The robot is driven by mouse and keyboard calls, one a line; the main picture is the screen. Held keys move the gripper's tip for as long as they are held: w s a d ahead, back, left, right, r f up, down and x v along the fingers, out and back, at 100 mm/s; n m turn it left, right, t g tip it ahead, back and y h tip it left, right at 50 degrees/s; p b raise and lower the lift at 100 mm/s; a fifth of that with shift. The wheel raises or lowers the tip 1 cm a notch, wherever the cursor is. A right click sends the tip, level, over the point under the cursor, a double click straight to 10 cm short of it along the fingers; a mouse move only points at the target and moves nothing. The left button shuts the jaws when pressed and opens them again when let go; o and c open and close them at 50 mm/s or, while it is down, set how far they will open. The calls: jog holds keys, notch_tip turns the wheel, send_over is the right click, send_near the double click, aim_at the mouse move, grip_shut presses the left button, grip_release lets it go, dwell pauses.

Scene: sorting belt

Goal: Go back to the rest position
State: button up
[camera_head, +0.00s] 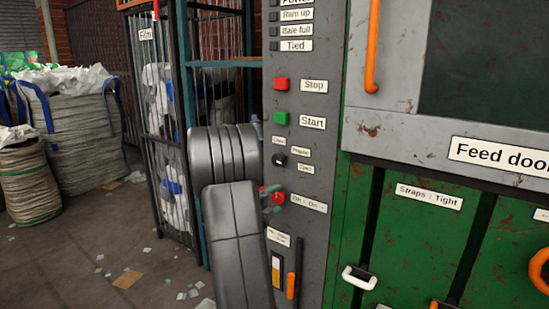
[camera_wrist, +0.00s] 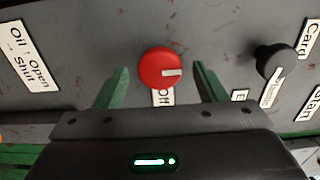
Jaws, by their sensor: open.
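My gripper (camera_wrist: 160,72) is open, its two green fingers apart on either side of a red rotary knob (camera_wrist: 161,66). Gaps show between the knob and both fingers in the wrist view. The knob's white mark points right in that view, and part of an "Off" label shows by it. In the head view my gripper (camera_head: 268,199) is at the grey control panel (camera_head: 334,160), beside the red knob (camera_head: 278,197). My grey arm covers the panel's lower left edge. Nothing is held.
A black knob (camera_wrist: 275,60) is close to the right finger. Red Stop (camera_head: 281,84) and green Start (camera_head: 281,118) buttons are above. An orange-handled lever (camera_head: 291,285) is below. The green baler doors (camera_head: 420,240) are right, a wire cage (camera_head: 160,110) left, sacks (camera_head: 80,130) farther left.

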jog(key=p+v, duration=0.1)
jog(key=v, duration=1.3)
jog(key=b+x, duration=0.1)
jog(key=x, duration=1.2)
jog(key=shift+w+d, duration=0.3)
jog(key=shift+w+f+b, duration=0.15)
jog(key=shift+f+b, duration=0.05)
jog(key=shift+b, duration=0.15)
jog(key=shift+m+b, duration=0.5)
jog(key=shift+m, duration=0.7)
jog(key=m+b, duration=0.2)
jog(key=m, duration=0.4)
jog(key=m+b, duration=0.1)
jog(key=m, duration=0.4)
jog(key=shift+r, duration=0.1)
jog(key=shift+a+m+p, duration=0.1)
jog(key=shift+m+p, duration=0.35)
jog(key=shift+m, duration=1.75)
